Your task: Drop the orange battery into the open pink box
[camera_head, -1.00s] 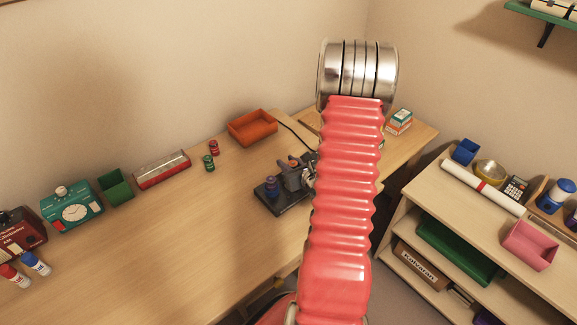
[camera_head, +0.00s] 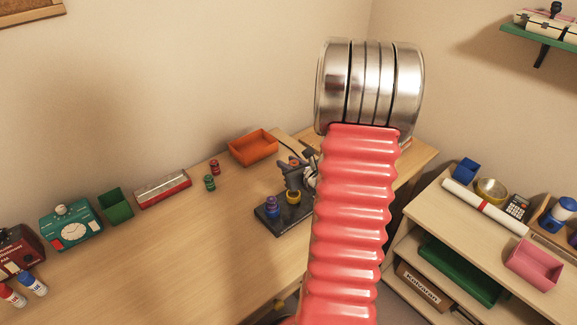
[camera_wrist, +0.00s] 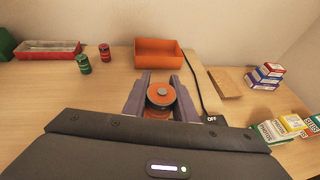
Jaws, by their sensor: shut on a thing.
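In the head view my gripper (camera_head: 297,178) hangs above a dark tray-like stand (camera_head: 287,222), partly hidden by my arm. The orange battery shows there as a small orange patch (camera_head: 294,162). The stand holds a purple battery (camera_head: 272,206) and a yellow ring-shaped socket (camera_head: 293,197). The open pink box (camera_head: 533,264) sits on top of the low shelf unit at the right, well away from my gripper.
An orange tray (camera_head: 253,147) stands at the back of the desk, with red and green batteries (camera_head: 210,182) left of it. A white roll (camera_head: 484,207), blue box, bowl and calculator (camera_head: 517,208) share the shelf top. A gap separates desk and shelf.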

